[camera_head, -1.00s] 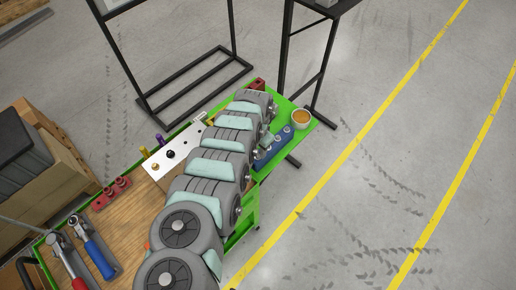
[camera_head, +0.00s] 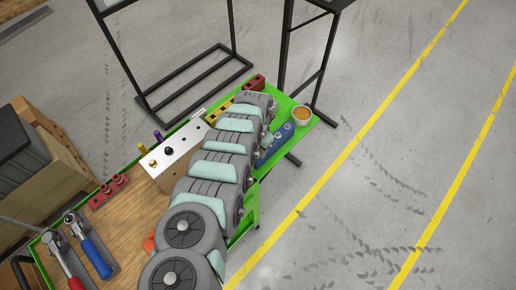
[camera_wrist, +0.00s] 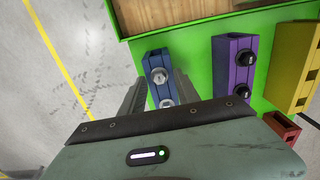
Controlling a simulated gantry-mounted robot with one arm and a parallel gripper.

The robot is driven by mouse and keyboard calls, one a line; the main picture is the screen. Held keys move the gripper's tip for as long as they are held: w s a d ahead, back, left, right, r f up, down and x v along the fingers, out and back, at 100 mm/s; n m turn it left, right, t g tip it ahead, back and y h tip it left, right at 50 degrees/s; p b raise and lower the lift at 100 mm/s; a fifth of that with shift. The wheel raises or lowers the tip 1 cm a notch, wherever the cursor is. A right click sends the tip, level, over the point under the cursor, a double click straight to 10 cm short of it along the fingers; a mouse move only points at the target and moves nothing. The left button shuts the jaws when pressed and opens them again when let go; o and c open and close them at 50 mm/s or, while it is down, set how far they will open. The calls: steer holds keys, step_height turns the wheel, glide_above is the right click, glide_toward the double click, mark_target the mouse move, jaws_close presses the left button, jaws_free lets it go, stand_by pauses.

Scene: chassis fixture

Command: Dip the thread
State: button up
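A blue block (camera_head: 277,142) stands on the green far corner of the cart. In the wrist view the blue block (camera_wrist: 155,65) carries silver bolts, one (camera_wrist: 159,75) nearer the middle and one (camera_wrist: 167,103) lower. My gripper (camera_wrist: 160,80) is open above the block. Its two fingers lie either side of the bolts with a gap between them. I cannot tell whether they touch anything. In the head view my gripper (camera_head: 266,139) is small and partly hidden by my arm beside the block. A white cup (camera_head: 301,116) with orange-brown contents stands just right of the block.
A purple block (camera_wrist: 234,65), a yellow block (camera_wrist: 295,75) and a red block (camera_wrist: 281,129) stand to the right in the wrist view. A white-topped box (camera_head: 176,154), red blocks (camera_head: 109,191) and ratchet tools (camera_head: 92,250) sit on the cart. A black frame (camera_head: 195,85) stands behind.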

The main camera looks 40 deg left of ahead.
mark_target(258, 152)
steer(key=shift+f, duration=0.45)
steer(key=shift+r, duration=0.25)
jaws_close()
stand_by(0.4)
stand_by(0.5)
steer(key=shift+r, duration=0.1)
stand_by(0.6)
steer(key=shift+r+p, duration=3.25)
steer(key=shift+r, duration=0.15)
steer(key=shift+w, duration=0.1)
